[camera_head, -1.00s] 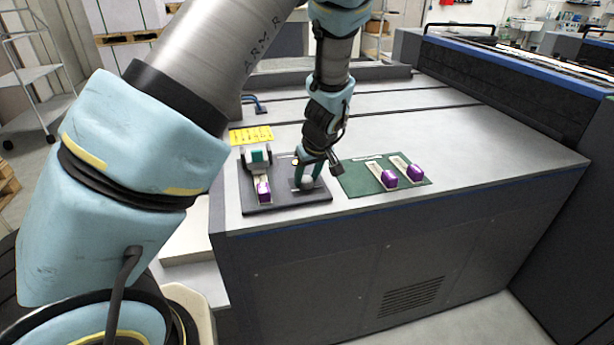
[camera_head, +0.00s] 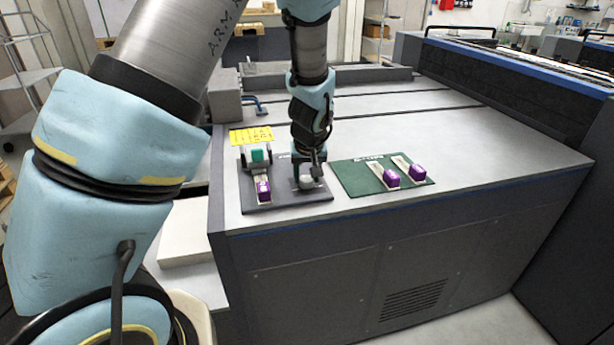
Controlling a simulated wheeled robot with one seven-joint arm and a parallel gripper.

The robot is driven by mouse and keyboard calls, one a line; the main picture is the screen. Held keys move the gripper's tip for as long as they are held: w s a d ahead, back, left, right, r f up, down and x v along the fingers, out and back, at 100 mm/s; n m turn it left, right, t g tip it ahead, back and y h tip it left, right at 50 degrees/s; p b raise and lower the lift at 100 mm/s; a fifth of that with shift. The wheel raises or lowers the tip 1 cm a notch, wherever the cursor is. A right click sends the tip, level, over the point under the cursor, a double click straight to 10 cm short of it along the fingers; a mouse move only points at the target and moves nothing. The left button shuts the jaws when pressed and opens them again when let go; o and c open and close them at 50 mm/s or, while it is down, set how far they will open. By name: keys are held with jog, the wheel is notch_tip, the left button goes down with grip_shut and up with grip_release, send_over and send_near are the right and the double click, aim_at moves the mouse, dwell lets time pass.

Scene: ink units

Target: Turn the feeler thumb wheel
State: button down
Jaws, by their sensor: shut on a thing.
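The feeler thumb wheel (camera_head: 306,183) is a small grey rounded knob on the right part of a dark base plate (camera_head: 283,205). The plate lies on the machine's light top near its front edge. My gripper (camera_head: 308,172) points down at the wheel from above and is shut on it. The fingers hide the upper part of the wheel, and its turn angle cannot be read. On the plate's left part stands a grey holder with a teal block (camera_head: 257,156), with a purple-ended piece (camera_head: 263,190) in front of it.
A green mat (camera_head: 357,184) right of the plate bears two pale strips with purple ends (camera_head: 390,178) (camera_head: 417,172). A yellow label sheet (camera_head: 251,136) lies behind the plate. A dark raised unit (camera_head: 510,90) bounds the right side. The top behind the mat is clear.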

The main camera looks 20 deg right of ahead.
jog(key=shift+c, duration=1.8)
grip_release()
jog(key=shift+r, duration=0.15)
jog(key=b+v, duration=0.1)
jog(key=v, duration=0.9)
jog(key=shift+s+r, duration=0.2)
